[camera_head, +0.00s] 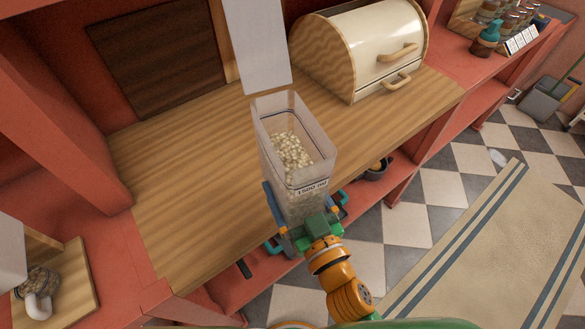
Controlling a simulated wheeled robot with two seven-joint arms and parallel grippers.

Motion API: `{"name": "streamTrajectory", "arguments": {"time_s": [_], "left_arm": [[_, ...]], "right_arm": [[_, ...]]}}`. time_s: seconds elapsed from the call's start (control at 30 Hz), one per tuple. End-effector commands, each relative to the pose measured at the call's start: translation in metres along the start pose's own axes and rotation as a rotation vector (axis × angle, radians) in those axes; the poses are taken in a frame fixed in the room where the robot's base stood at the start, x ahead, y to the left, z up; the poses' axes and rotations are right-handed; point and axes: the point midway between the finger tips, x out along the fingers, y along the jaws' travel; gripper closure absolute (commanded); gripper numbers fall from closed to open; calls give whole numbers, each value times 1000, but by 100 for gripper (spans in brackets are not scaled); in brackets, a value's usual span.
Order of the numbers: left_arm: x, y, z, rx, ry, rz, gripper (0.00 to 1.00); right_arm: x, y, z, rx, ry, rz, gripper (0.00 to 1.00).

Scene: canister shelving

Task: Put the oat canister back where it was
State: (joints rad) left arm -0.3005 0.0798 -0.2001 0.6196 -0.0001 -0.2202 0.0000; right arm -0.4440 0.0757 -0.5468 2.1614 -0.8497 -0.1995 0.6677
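A tall clear canister (296,150) with an open top holds pale flakes and has a printed label on its front. It is at the front edge of the wooden counter (190,170), near the middle of the view. My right gripper (302,208), with blue fingers on a green and orange wrist, reaches up from the bottom. Its fingers lie on both sides of the canister's lower part and appear closed on it. The canister's base is hidden, so I cannot tell whether it touches the counter. My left gripper is not in view.
A cream and wood bread box (365,45) stands at the back right of the counter. A pale upright panel (257,45) is behind the canister. Bare counter lies left of the canister. Red shelving frames the counter; a dark bowl (375,172) sits lower down.

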Motion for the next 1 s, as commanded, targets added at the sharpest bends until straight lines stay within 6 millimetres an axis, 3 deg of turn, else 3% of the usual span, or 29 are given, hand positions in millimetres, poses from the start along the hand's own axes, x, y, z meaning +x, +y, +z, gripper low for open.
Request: {"name": "streamTrajectory", "arguments": {"time_s": [0.27, 0.4, 0.57, 0.77, 0.9, 1.0], "left_arm": [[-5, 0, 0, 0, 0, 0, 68], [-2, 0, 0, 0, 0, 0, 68], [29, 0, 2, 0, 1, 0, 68], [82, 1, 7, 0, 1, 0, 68], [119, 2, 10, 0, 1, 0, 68], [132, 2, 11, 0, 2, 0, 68]], "right_arm": [[7, -28, -33, -4, 10, -212, 100], [10, -32, -37, -1, 8, -252, 100], [40, -14, -14, -6, 9, -256, 100], [89, 17, 21, -4, 7, -252, 100], [107, 28, 49, -2, 5, -254, 100], [116, 33, 57, 1, 5, -254, 100]]}}
